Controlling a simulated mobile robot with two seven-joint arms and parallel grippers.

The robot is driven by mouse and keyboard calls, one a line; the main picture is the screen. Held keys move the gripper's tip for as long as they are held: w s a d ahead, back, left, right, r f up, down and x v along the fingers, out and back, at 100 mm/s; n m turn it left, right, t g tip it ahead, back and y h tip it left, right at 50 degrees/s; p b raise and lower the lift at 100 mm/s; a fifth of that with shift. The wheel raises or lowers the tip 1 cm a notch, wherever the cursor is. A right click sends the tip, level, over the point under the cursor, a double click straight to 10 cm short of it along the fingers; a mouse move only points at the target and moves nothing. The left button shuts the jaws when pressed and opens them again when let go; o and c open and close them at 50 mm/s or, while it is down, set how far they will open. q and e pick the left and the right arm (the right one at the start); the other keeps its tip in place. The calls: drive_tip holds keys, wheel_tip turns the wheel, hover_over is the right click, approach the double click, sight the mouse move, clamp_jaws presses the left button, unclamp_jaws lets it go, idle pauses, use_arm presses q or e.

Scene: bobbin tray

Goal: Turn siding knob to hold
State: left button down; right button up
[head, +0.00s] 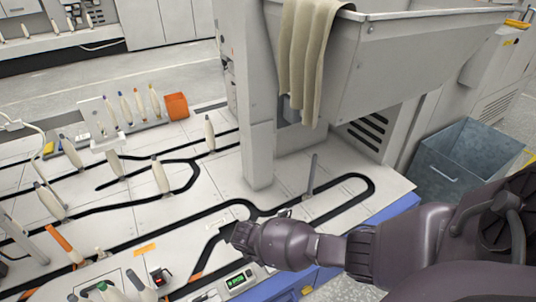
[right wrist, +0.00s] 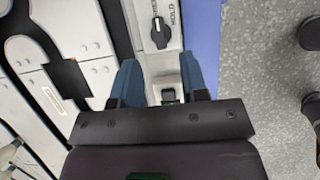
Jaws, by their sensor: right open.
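The black siding knob (right wrist: 160,33) shows at the top of the right wrist view on a pale panel, with the word HOLD printed along its right side. Its grip bar looks roughly in line with the panel's length; its exact setting is hard to read. My right gripper (right wrist: 160,62) has its two blue fingers apart, with the knob just beyond the fingertips and nothing between them touching it. In the head view my right gripper (head: 236,236) is over the front of the track table, and I cannot make out the knob there. My left gripper is not in view.
A small black fitting (right wrist: 168,95) sits on the panel between the fingers. A green display (head: 238,281) and a red-and-black switch (head: 160,278) are at the table's front. A grey post (head: 310,175) stands inside the track loop. Bobbins (head: 160,175) stand on the left. A metal bin (head: 465,160) is at right.

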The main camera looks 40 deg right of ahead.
drive_tip(key=b+x, duration=0.2)
drive_tip(key=x, duration=0.3)
drive_tip(key=shift+s+f, duration=0.2)
drive_tip(key=shift+f, duration=0.15)
drive_tip(key=shift+w+d+f, duration=0.1)
drive_tip(key=shift+d+f, duration=0.1)
drive_tip(key=shift+f, duration=0.05)
drive_tip(key=shift+c, duration=0.3)
clamp_jaws()
